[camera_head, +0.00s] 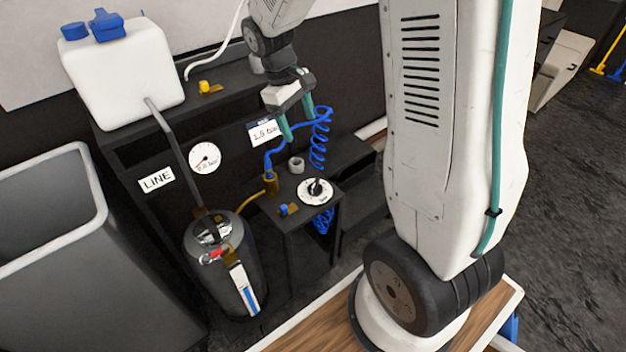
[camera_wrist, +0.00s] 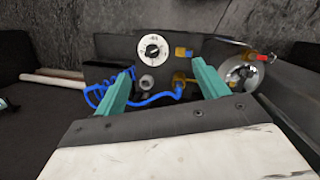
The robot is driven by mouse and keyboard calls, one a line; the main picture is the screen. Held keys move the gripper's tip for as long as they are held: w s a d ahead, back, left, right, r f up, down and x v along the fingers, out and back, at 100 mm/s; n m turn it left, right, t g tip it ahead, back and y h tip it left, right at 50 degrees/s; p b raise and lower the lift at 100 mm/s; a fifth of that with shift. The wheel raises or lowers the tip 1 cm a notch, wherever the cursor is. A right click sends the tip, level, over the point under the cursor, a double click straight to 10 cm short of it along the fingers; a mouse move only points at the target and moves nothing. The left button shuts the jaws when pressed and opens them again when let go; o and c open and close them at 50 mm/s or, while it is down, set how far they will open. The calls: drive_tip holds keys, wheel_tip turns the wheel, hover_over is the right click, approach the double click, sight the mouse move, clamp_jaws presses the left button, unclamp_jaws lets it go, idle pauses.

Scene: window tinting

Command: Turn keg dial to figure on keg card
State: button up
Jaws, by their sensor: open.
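The keg dial (camera_head: 315,191) is a round white disc with a black knob, on a small dark stand right of the keg; it also shows in the wrist view (camera_wrist: 153,47). The keg card (camera_head: 264,133) is a white label on the dark panel; it seems to read 1.5 bar and is partly hidden by my gripper. The keg (camera_head: 222,270) is a dark cylinder with a metal top. My gripper (camera_head: 299,127), with teal fingers, is open and empty above and behind the dial, apart from it. In the wrist view, the dial lies beyond and between the fingertips (camera_wrist: 167,75).
A blue coiled hose (camera_head: 319,140) hangs beside the stand, close to my fingers. A brass fitting (camera_head: 270,183), a grey ring (camera_head: 296,164) and a small blue-and-yellow valve (camera_head: 288,209) sit near the dial. A gauge (camera_head: 204,158) and LINE label (camera_head: 157,180) are left.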

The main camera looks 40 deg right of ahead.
drive_tip(key=w+d+f+n, duration=0.1)
drive_tip(key=w+d+f, duration=0.25)
drive_tip(key=f, duration=0.55)
drive_tip(key=n+g, duration=0.2)
approach(315, 183)
drive_tip(key=x, duration=0.8)
drive_tip(key=shift+s+f, duration=0.1)
drive_tip(key=shift+f, duration=0.15)
drive_tip(key=c, duration=1)
